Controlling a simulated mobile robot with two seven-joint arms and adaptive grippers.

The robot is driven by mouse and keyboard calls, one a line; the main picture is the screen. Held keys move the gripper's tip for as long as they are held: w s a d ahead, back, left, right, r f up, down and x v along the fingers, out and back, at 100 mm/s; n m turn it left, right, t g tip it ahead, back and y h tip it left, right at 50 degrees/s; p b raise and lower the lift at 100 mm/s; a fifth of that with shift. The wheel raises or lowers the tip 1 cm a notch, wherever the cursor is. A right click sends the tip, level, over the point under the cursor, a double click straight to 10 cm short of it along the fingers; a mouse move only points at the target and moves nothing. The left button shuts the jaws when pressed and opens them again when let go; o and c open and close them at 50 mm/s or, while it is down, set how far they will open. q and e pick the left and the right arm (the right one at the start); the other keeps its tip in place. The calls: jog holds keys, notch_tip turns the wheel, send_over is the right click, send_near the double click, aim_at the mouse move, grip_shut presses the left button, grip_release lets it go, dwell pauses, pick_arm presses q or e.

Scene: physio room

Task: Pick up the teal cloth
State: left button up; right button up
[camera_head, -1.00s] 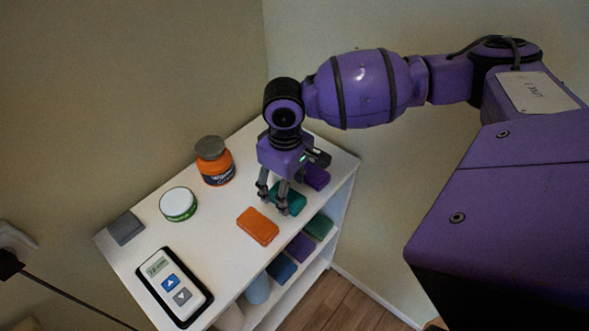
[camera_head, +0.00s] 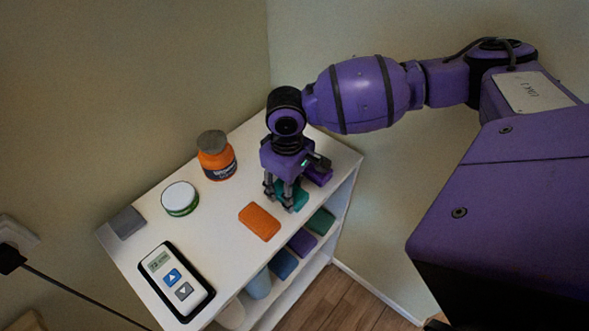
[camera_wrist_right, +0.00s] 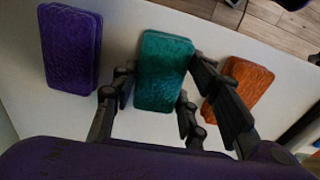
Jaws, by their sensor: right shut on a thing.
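The teal cloth (camera_head: 301,198) is a folded, flat pad on the top of the white shelf unit, partly hidden by my right gripper in the head view. The teal cloth (camera_wrist_right: 166,62) shows more fully in the right wrist view, between the fingers. My right gripper (camera_head: 281,204) points down with its fingers on either side of the cloth and is shut on it. I see no clear gap between the cloth and the shelf top. My left gripper is in neither view.
A purple cloth (camera_wrist_right: 70,48) and an orange cloth (camera_head: 259,221) lie close on either side. An orange jar (camera_head: 217,158), a round white-lidded tub (camera_head: 180,198), a grey block (camera_head: 126,222) and a handset (camera_head: 176,280) stand farther left.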

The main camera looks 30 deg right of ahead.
jog(key=shift+r, duration=0.35)
notch_tip(320, 180, up, 2)
jog(key=shift+w+r, duration=0.1)
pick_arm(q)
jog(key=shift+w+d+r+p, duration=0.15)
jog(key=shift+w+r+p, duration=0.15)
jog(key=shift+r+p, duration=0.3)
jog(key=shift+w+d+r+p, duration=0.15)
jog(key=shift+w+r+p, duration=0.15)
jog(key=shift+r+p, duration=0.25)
pick_arm(e)
jog(key=s+a+r, duration=0.6)
jog(key=s+r, duration=0.4)
jog(key=s, duration=0.2)
jog(key=shift+s, duration=0.4)
